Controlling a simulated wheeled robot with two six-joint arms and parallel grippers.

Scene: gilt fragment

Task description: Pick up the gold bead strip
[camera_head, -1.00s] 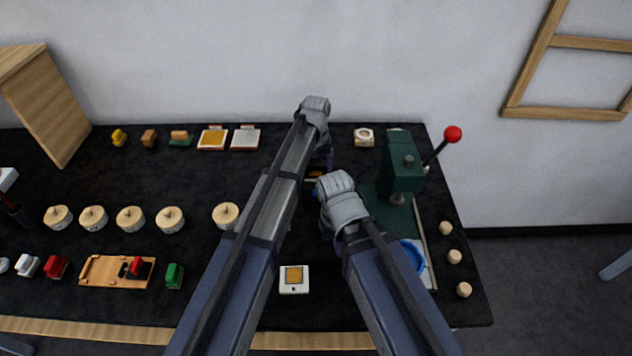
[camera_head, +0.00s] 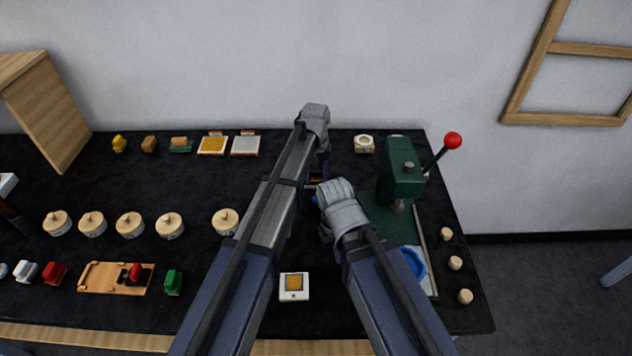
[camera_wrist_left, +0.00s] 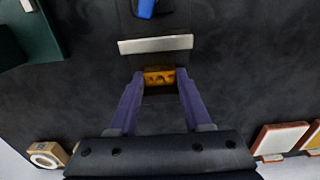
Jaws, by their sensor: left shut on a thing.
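The gold bead strip (camera_wrist_left: 159,76) is a small golden-orange piece between the purple fingertips of my left gripper (camera_wrist_left: 160,86) in the left wrist view. The fingers are shut on its two ends. In the head view a little of the gold (camera_head: 316,181) shows below my left wrist, between the two arms; most of it is hidden. My right gripper (camera_head: 326,232) is just right of and nearer than the left one. Its fingers are hidden under its wrist, so its opening does not show.
A pale bar (camera_wrist_left: 156,44) lies just beyond the strip in the wrist view. A green press (camera_head: 402,168) with a red-knobbed lever stands to the right. A small white block with a gold square (camera_head: 294,284) lies in front. Wooden-lidded pots (camera_head: 170,226) stand left.

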